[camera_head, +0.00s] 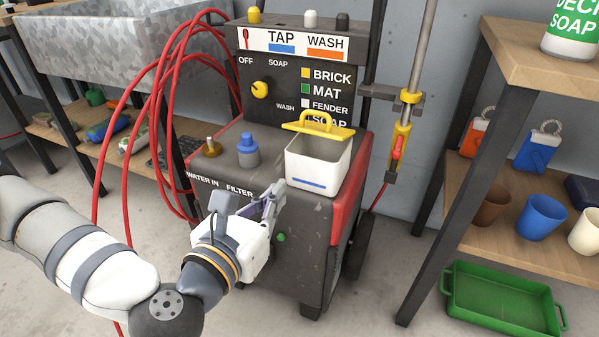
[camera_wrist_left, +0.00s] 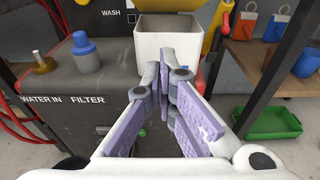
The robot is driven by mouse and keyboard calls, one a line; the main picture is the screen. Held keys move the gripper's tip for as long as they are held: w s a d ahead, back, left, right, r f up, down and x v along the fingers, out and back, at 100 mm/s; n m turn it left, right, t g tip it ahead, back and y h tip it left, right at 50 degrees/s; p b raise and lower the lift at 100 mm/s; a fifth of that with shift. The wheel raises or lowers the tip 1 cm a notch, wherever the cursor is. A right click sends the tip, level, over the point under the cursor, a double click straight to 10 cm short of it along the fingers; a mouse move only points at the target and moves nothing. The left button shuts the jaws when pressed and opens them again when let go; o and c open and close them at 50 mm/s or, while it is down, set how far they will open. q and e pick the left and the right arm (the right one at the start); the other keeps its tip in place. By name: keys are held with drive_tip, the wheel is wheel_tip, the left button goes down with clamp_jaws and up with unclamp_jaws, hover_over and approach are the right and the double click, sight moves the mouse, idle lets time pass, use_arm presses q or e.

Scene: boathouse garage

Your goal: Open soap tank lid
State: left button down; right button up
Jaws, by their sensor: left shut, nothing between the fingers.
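The soap tank (camera_head: 316,172) is a white box with a blue stripe, on top of the dark wash machine. Its yellow lid (camera_head: 296,127) with a looped handle is tilted up at the back, and the tank's mouth shows below it. In the left wrist view the tank (camera_wrist_left: 168,47) stands just beyond the fingertips, with its open inside visible. My left gripper (camera_head: 274,200) is shut and empty, in front of and below the tank, apart from the lid. In the wrist view its purple-padded fingers (camera_wrist_left: 168,84) point toward the tank. My right gripper is out of view.
A blue filter cap (camera_head: 248,150) and a brass water inlet (camera_head: 211,146) stand left of the tank. Red hoses (camera_head: 158,110) loop at the left. A lance with a red handle (camera_head: 397,147) stands at the right, beside a wooden shelf (camera_head: 545,65). A green tray (camera_head: 503,300) sits low at right.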

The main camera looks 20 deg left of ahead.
use_arm(q)
drive_tip(key=w, duration=0.2)
drive_tip(key=w+f, duration=0.1)
drive_tip(key=w, duration=0.2)
drive_tip(key=w+b, duration=0.1)
drive_tip(key=w, duration=0.1)
drive_tip(key=shift+w+d+f, duration=0.2)
drive_tip(key=shift+w+f, duration=0.05)
drive_tip(key=shift+f, duration=0.1)
drive_tip(key=shift+w+d+r, duration=0.1)
drive_tip(key=shift+w+r, duration=0.25)
drive_tip(key=shift+r, duration=0.3)
drive_tip(key=shift+w+a+r, duration=0.1)
drive_tip(key=shift+w+r, duration=0.25)
drive_tip(key=shift+r, duration=0.25)
drive_tip(key=shift+w+d+r, duration=0.1)
drive_tip(key=shift+w+r, duration=0.25)
drive_tip(key=shift+r, duration=0.3)
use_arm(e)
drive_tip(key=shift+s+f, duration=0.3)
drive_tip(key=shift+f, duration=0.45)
